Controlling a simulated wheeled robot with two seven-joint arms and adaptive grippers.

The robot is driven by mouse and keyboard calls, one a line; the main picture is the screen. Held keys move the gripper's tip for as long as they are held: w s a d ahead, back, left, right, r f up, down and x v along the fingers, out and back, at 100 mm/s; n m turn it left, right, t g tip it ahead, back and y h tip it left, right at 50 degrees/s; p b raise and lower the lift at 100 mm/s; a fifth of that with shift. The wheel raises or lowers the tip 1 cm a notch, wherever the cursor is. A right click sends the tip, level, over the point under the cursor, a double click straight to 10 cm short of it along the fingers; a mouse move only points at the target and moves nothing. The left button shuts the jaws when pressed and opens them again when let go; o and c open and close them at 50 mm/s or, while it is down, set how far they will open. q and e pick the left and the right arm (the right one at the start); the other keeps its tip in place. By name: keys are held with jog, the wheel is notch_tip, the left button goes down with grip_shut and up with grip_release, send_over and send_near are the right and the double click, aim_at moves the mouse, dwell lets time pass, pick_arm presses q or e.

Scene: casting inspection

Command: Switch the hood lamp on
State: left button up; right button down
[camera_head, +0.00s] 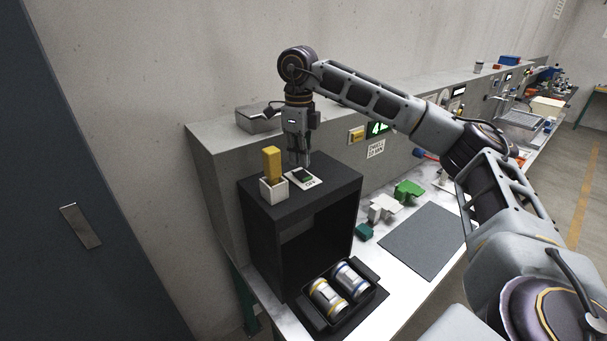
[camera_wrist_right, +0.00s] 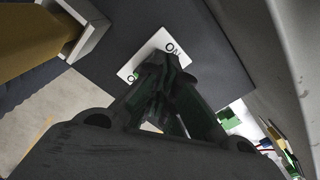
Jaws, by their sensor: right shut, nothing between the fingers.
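The dark hood (camera_head: 330,222) is a box with an open front on the bench. On its top is a white switch plate (camera_head: 304,179) with a dark green rocker and lettering. The plate also shows in the right wrist view (camera_wrist_right: 158,47), with "ON" readable at one end and the other end partly covered. My right gripper (camera_head: 300,163) points down over the switch, fingers shut and empty. In the right wrist view its fingertips (camera_wrist_right: 165,62) hide the rocker; whether they touch it I cannot tell. The lamp itself is not visible. My left gripper is not in view.
A white holder (camera_head: 273,190) with a yellow block (camera_head: 271,162) stands beside the switch on the hood top. A black tray (camera_head: 373,300) with two metal cylinders sits in front. Green and white castings (camera_head: 408,190) and a grey mat (camera_head: 422,239) lie to the right.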

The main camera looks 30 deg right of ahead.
aim_at(300, 172)
jog(key=shift+f+b, duration=0.8)
jog(key=shift+f, duration=0.45)
dwell(1.5)
jog(key=shift+r+p, duration=2.45)
jog(key=shift+r, duration=1.15)
jog(key=shift+s+f, duration=0.1)
jog(key=shift+s, duration=0.05)
